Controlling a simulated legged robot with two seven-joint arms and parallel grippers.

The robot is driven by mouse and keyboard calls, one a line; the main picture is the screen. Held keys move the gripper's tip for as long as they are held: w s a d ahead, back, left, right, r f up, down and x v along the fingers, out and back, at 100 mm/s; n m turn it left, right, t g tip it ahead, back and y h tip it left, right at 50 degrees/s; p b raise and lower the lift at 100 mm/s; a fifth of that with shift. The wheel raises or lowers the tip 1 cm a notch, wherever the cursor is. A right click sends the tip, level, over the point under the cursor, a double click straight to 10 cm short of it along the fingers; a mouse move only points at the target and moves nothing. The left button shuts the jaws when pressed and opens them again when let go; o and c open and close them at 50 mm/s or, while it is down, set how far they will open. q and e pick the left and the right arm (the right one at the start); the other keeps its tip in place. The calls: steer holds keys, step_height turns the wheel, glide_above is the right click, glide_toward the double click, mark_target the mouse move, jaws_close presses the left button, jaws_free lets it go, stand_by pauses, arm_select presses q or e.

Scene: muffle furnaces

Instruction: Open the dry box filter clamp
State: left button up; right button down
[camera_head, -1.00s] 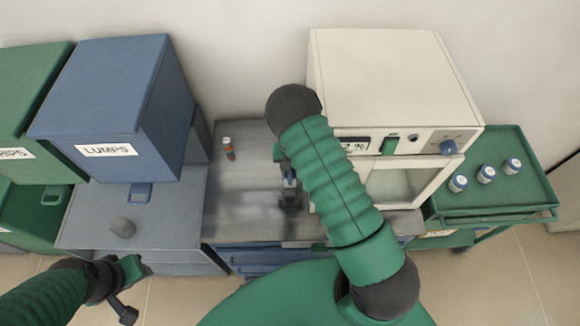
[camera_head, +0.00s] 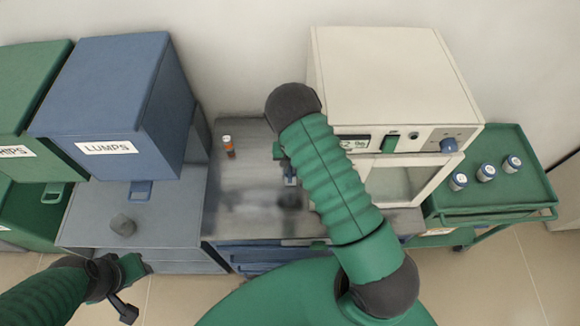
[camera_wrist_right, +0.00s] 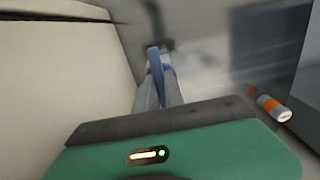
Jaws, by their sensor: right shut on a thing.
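My right gripper (camera_head: 288,178) is largely hidden behind my own green forearm in the head view. In the right wrist view its two grey fingers (camera_wrist_right: 158,92) are shut on a narrow blue bar (camera_wrist_right: 155,62). I cannot tell for sure whether this bar is the filter clamp's lever. A dark, blurred part (camera_wrist_right: 160,47) lies at the far end of the bar. My left gripper (camera_head: 128,285) is at the lower left, in front of the blue bin's shelf and away from the clamp; its jaw opening is unclear.
A cream box (camera_head: 385,80) with a display and blue knob stands at right. A green cart (camera_head: 520,195) holds white jars.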

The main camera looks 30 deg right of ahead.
steer(key=m+b, duration=0.1)
steer(key=m, duration=0.3)
steer(key=shift+w+m, duration=0.15)
steer(key=shift+m, duration=0.25)
steer(key=m+b, duration=0.1)
steer(key=m, duration=0.4)
steer(key=shift+w+a, duration=0.1)
steer(key=shift+w, duration=0.05)
steer(key=m, duration=0.4)
steer(key=shift+w+r+m, duration=0.1)
steer(key=shift+m, duration=0.3)
steer(key=shift+w+m, duration=0.15)
steer(key=shift+m, duration=1.35)
steer(key=c, duration=1.6)
jaws_free()
steer(key=shift+o, duration=0.8)
